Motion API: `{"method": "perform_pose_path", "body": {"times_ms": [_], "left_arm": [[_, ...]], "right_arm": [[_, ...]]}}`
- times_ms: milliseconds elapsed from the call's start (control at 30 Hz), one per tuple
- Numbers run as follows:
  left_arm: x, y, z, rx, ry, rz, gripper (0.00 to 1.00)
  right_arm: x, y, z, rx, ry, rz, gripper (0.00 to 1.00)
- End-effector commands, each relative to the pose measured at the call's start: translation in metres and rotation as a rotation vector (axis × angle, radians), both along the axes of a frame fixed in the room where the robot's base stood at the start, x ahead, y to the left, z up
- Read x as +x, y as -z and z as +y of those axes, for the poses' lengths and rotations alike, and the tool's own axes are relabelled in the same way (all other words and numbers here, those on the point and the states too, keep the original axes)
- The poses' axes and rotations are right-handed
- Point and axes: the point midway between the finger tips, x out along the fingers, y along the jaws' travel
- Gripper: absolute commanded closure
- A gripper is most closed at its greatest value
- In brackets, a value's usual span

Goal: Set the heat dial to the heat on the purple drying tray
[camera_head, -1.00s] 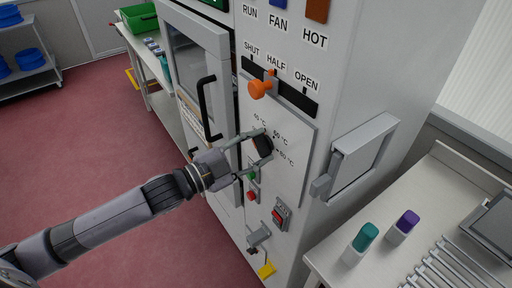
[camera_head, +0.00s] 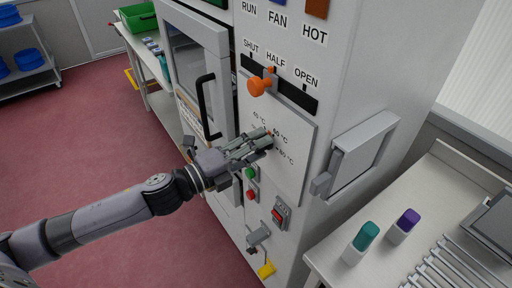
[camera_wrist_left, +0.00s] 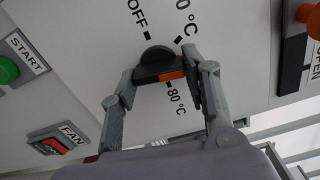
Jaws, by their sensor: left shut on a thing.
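The heat dial (camera_wrist_left: 156,58) is a black knob with an orange mark on the white cabinet panel. My left gripper (camera_wrist_left: 165,76) is shut on it, one finger on each side in the left wrist view. Printed labels stand around the dial: OFF, one ending in 0 °C, and 80 °C near the orange mark. Part of the dial face is hidden by the fingers. In the head view my left gripper (camera_head: 268,139) covers most of the dial. No purple drying tray can be made out. My right gripper is not in view.
Above the dial is an orange lever (camera_head: 259,86) on a SHUT, HALF, OPEN slot. Below it are a green START button (camera_head: 250,173), a red button (camera_head: 251,195) and the FAN switch (camera_head: 279,214). A black door handle (camera_head: 206,107) stands out at left.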

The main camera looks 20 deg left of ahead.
Motion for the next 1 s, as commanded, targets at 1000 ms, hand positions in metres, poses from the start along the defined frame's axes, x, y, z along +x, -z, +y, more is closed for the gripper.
{"method": "perform_pose_path", "body": {"times_ms": [1000], "left_arm": [[0.0000,0.0029,0.0003,0.294,0.000,-0.226,0.85]], "right_arm": [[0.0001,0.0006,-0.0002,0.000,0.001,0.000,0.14]]}}
